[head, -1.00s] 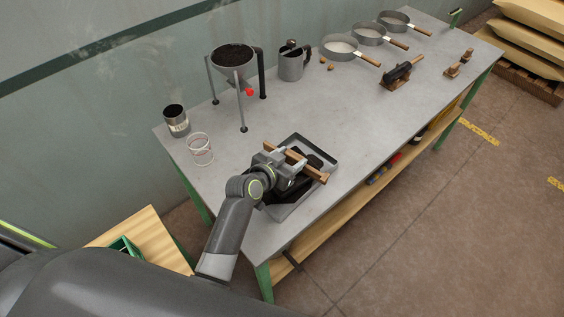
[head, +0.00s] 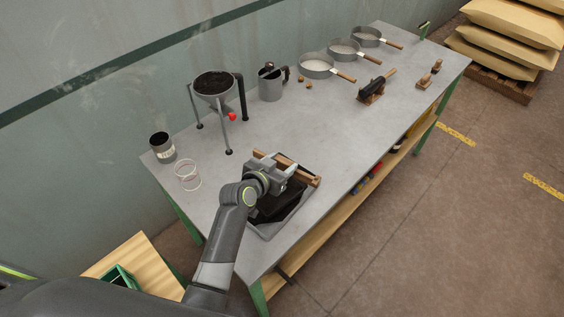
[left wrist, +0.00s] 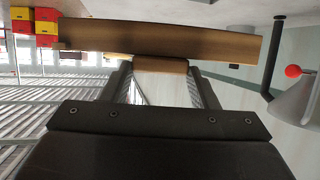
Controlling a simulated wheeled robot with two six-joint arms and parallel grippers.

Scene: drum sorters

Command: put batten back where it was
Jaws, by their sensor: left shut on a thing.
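My left gripper (head: 285,172) is shut on the batten (head: 304,175), a brown wooden bar. It holds the bar over the far part of a grey tray (head: 268,233) with dark material in it. My gripper and arm hide part of the tray. In the left wrist view the batten (left wrist: 160,40) lies across the fingertips, with a short wooden piece of it between the fingers. I cannot tell the exact height above the tray. Two small wooden blocks (head: 431,73) stand apart at the table's far right end. My right gripper is not in view.
A funnel on legs (head: 214,95), with a red knob, stands behind the tray. A dark-filled tin (head: 162,148) and a clear beaker (head: 187,175) stand at left. A metal jug (head: 271,85), several sieves (head: 317,67) and a black tool on a wooden stand (head: 371,92) stand farther back. The middle tabletop is clear.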

